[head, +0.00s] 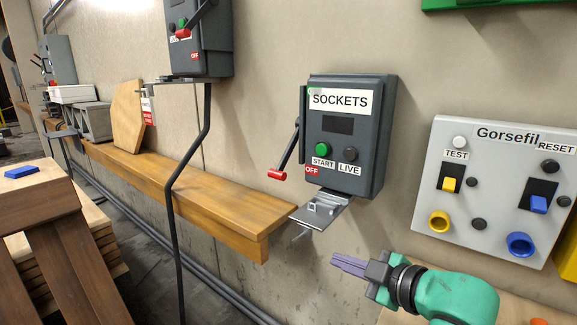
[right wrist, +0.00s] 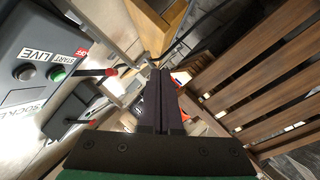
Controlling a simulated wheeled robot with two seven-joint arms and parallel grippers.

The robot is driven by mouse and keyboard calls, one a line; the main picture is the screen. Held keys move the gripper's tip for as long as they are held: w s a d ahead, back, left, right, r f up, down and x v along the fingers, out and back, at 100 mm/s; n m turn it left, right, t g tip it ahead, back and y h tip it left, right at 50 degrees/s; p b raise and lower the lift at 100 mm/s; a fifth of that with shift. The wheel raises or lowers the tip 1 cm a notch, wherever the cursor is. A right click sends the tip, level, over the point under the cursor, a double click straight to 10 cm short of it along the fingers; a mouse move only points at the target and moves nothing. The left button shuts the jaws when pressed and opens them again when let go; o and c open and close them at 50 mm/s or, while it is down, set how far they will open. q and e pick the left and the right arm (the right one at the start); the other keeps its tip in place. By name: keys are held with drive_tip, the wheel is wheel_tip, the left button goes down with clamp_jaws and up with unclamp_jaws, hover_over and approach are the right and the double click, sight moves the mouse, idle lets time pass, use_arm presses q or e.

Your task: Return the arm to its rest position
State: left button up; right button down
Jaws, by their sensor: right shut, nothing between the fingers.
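My right gripper (head: 352,265) is in front of the wall, below and to the right of the grey SOCKETS box (head: 373,140). Its purple-grey fingers are shut and empty, pointing left. In the right wrist view the closed fingers (right wrist: 161,100) run up the middle, touching nothing I can make out. The SOCKETS box also shows in the right wrist view (right wrist: 35,50). Its red-tipped lever (head: 278,174) hangs down beside the OFF label. My left gripper is not in view.
A metal hasp plate (head: 323,211) sticks out under the box, close to the gripper. A grey Gorsefil panel (head: 490,222) is at the right. A wooden shelf (head: 215,197) runs along the wall. A wooden stand (head: 45,197) with a blue block (head: 20,172) is at the left.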

drive_tip(key=s+d+f+m+g+h, duration=0.2)
drive_tip(key=s+d+f+m+h, duration=0.15)
drive_tip(key=f, duration=0.55)
drive_tip(key=s+d+f+m+g+h, duration=0.1)
drive_tip(key=s+d+f+m+h, duration=0.25)
drive_tip(key=f, duration=0.55)
drive_tip(key=s+d+f+m+g+h, duration=0.1)
drive_tip(key=s+d+f+m+g, duration=0.3)
drive_tip(key=s, duration=0.3)
drive_tip(key=s+d+f+m+g, duration=0.1)
drive_tip(key=s+f+m, duration=0.2)
drive_tip(key=s+f, duration=0.35)
wheel_tip(320, 180, down, 21)
drive_tip(key=s+g, duration=0.1)
drive_tip(key=s+d+f+g, duration=0.1)
drive_tip(key=s+d+f, duration=0.2)
drive_tip(key=s+f, duration=1.2)
drive_tip(key=shift+s+f+n, duration=0.15)
drive_tip(key=shift+s+n, duration=0.25)
drive_tip(key=shift+s, duration=0.75)
drive_tip(key=shift+d, duration=0.1)
